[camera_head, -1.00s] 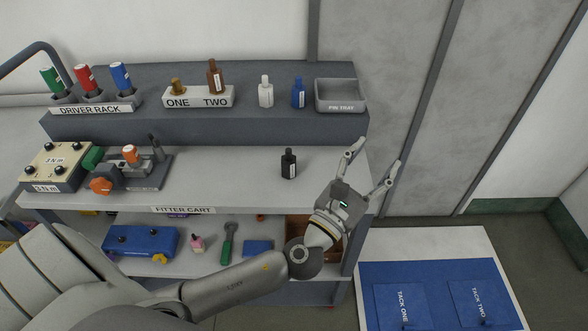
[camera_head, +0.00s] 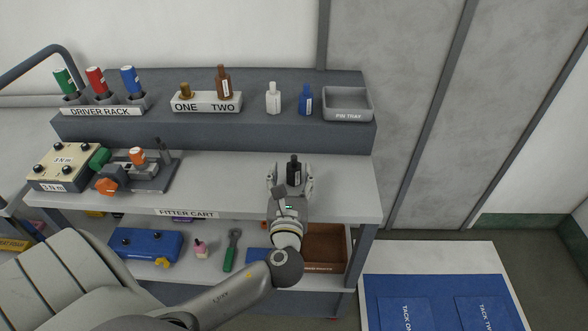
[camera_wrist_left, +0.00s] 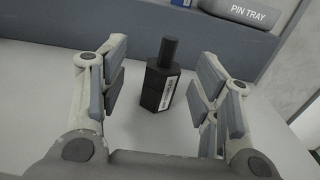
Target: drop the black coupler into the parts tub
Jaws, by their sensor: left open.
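The black coupler (camera_head: 293,172), a dark bottle-like piece with a narrower top and a white label, stands upright on the cart's middle shelf. My left gripper (camera_head: 290,180) is open around it, one finger on each side. In the left wrist view the black coupler (camera_wrist_left: 161,82) stands between the spread fingers (camera_wrist_left: 162,85), with a visible gap on both sides. A brown open-topped tub (camera_head: 325,268) sits on the lower shelf, below and right of the gripper; its front label is too small to read surely. My right gripper is not in view.
The pin tray (camera_head: 348,117), a blue bottle (camera_head: 305,99) and a white bottle (camera_head: 273,98) are on the raised back ledge. A torque block (camera_head: 62,168) and a clamp fixture (camera_head: 140,178) stand left. The shelf right of the gripper is clear.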

